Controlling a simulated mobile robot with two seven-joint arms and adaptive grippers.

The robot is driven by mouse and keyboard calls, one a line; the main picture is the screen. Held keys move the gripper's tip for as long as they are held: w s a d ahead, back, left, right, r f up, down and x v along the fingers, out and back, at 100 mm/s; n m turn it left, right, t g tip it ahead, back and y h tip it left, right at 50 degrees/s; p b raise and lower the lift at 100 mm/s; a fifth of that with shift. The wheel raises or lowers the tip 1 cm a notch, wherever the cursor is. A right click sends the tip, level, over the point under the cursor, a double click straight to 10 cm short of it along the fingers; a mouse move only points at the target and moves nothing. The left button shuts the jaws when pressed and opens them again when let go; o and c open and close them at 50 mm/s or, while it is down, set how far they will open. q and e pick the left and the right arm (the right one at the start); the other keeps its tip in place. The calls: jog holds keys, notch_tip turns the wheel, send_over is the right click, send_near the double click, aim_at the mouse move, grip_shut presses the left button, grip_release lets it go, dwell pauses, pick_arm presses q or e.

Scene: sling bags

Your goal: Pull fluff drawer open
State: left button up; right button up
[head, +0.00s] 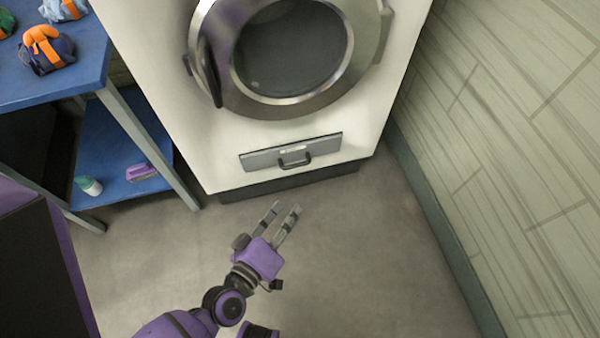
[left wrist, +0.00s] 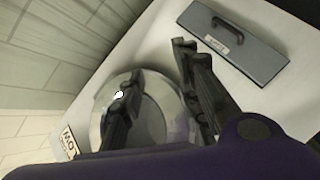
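The fluff drawer (head: 262,160) is a grey panel low on the front of the white machine, and it looks shut. Its dark handle (head: 295,157) stands out at the middle of the panel. In the left wrist view the drawer (left wrist: 262,62) is at the upper right, with its handle (left wrist: 228,27) near the top. My left gripper (head: 284,208) is in front of and below the drawer, apart from the handle. Its two fingers are spread with nothing between them, as the left wrist view (left wrist: 158,62) also shows. My right gripper is not in view.
The white machine (head: 160,60) has a round metal-rimmed door (head: 290,50) above the drawer. A blue table (head: 70,85) with bags (head: 45,50) and a lower shelf (head: 110,150) stands at left. A tiled wall (head: 510,130) bounds the right. The floor (head: 370,250) in front is clear.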

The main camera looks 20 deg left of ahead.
pick_arm(q)
jog(key=w+a+f+n+t+y+b, duration=0.1)
jog(key=w+a+f+n+y+b, duration=0.25)
jog(key=w+f+n+b, duration=0.7)
jog(key=n+y+b, duration=0.2)
jog(key=y+b, duration=0.1)
jog(key=b, duration=0.5)
send_near(296, 166)
jog(key=w, duration=0.3)
jog(key=shift+m+h, duration=0.25)
jog(key=b+x, duration=0.1)
jog(key=x, duration=0.1)
jog(key=b+x, duration=0.1)
jog(key=x, duration=0.1)
jog(key=f+b+x, duration=0.1)
jog(key=x, duration=0.2)
jog(key=shift+s+a, duration=0.15)
jog(key=shift+a, duration=0.2)
jog(key=shift+w, duration=0.25)
jog(key=shift+w+a, duration=0.1)
jog(key=c, duration=0.6)
grip_shut()
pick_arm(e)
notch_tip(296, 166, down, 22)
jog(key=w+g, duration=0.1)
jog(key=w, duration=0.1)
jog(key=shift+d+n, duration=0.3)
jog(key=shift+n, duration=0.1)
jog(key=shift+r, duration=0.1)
